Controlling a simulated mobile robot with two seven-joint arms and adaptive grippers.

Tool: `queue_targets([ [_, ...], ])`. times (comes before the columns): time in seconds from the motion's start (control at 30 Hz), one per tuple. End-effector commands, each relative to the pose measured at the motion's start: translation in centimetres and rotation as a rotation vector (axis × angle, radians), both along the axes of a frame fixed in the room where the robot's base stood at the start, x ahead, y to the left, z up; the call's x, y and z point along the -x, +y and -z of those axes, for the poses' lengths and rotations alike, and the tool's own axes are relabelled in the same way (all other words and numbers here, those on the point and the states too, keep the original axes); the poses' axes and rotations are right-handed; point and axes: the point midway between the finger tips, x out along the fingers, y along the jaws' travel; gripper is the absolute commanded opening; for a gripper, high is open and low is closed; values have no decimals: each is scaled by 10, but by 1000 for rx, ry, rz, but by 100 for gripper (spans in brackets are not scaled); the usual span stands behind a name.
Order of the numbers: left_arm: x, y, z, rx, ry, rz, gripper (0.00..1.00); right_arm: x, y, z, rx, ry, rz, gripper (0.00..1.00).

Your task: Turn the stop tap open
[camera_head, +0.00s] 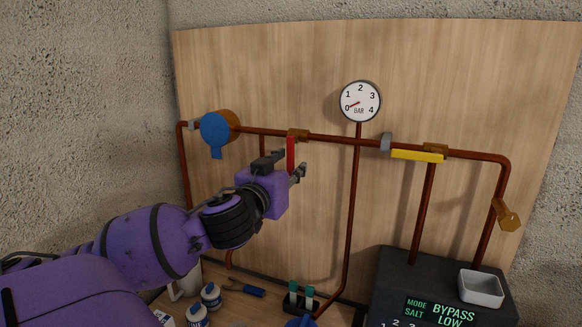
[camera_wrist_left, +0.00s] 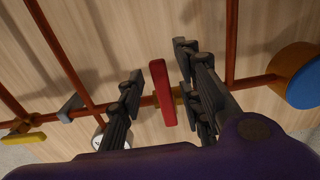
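A red lever (camera_head: 291,153) hangs straight down from a brass valve (camera_head: 298,135) on the horizontal copper pipe, across the pipe's line. In the left wrist view the red lever (camera_wrist_left: 162,93) lies between the two dark fingers of my left gripper (camera_wrist_left: 160,75), with a gap on either side. My left gripper (camera_head: 284,167) is open in front of the board at the lever's lower end, and its fingers partly hide that end. A second lever, yellow (camera_head: 417,156), lies along the pipe farther right. No label shows which one is the stop tap. My right gripper is not in view.
A blue round meter cover (camera_head: 215,128) sits left on the pipe. A gauge (camera_head: 360,101) reads near 0. Below are a dark control box (camera_head: 386,276) with a white tray (camera_head: 481,288), blue-lidded bottles (camera_head: 211,295) and a blue-handled tool (camera_head: 249,291). The board's upper part is clear.

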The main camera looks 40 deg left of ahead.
Motion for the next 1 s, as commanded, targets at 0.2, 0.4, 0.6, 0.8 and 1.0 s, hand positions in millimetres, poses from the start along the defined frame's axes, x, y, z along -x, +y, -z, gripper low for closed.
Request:
queue_targets([
  [0.2,-13,5,-1,-2,-2,-1,33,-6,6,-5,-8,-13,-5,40],
  [0.4,-13,5,-1,-1,-2,-1,33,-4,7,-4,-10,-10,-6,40],
  [0.6,-13,5,-1,-1,-2,-1,12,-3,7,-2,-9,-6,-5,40],
  [0.8,-13,5,-1,0,-1,-1,0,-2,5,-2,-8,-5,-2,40],
  [1.0,-13,5,-1,0,-1,-1,0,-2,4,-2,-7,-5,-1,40],
])
